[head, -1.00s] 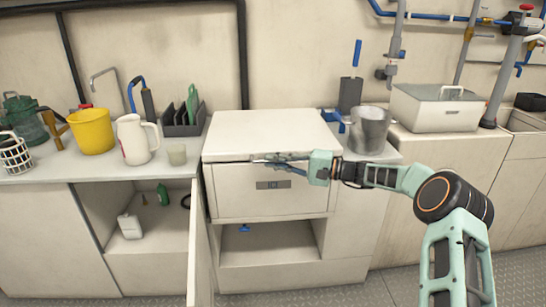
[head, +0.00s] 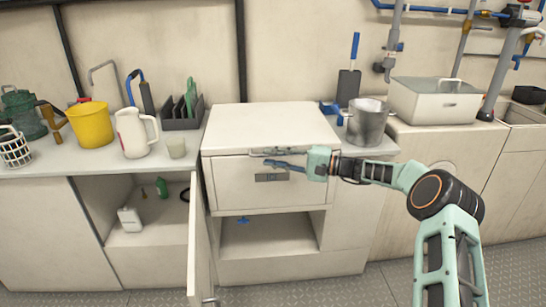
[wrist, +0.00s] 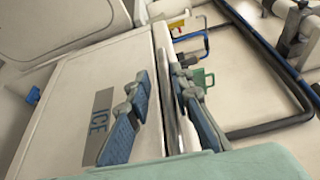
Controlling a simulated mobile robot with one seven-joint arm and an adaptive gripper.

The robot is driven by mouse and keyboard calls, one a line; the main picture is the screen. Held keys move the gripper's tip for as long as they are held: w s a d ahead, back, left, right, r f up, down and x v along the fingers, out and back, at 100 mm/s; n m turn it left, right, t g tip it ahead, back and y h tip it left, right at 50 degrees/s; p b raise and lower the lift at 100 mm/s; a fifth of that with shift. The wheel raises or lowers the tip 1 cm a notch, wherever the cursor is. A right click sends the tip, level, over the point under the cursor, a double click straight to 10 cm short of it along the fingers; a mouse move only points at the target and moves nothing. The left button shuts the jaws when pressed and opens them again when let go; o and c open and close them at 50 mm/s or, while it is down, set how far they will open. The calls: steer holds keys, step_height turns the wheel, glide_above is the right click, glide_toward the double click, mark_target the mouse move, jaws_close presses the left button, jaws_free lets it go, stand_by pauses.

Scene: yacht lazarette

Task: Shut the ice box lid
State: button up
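The ice box (head: 232,190) is a white box built into the counter; the wrist view shows its front panel (wrist: 75,85) with a grey "ICE" plate (wrist: 100,112). Its flat white lid (head: 268,124) lies level on top, and I see no clear gap under it in the head view. A metal latch or handle (head: 285,151) sits at the lid's front edge. My gripper (head: 268,163) is in front of the box, just below that edge. In the wrist view my two fingers (wrist: 160,110) are parted, with the lid edge seen between them. I cannot tell whether they touch it.
A metal pot (head: 367,125) and a blue-handled scraper (head: 348,84) stand right of the lid. A white bin (head: 435,105) is farther right. A yellow bucket (head: 92,128) and a white jug (head: 134,136) stand left. An open cabinet door (head: 196,245) juts out at lower left.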

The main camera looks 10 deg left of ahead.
steer(key=shift+f, duration=0.15)
steer(key=s+d, duration=0.1)
steer(key=d, duration=1.1)
steer(key=shift+s+r, duration=0.25)
steer(key=shift+s, duration=0.1)
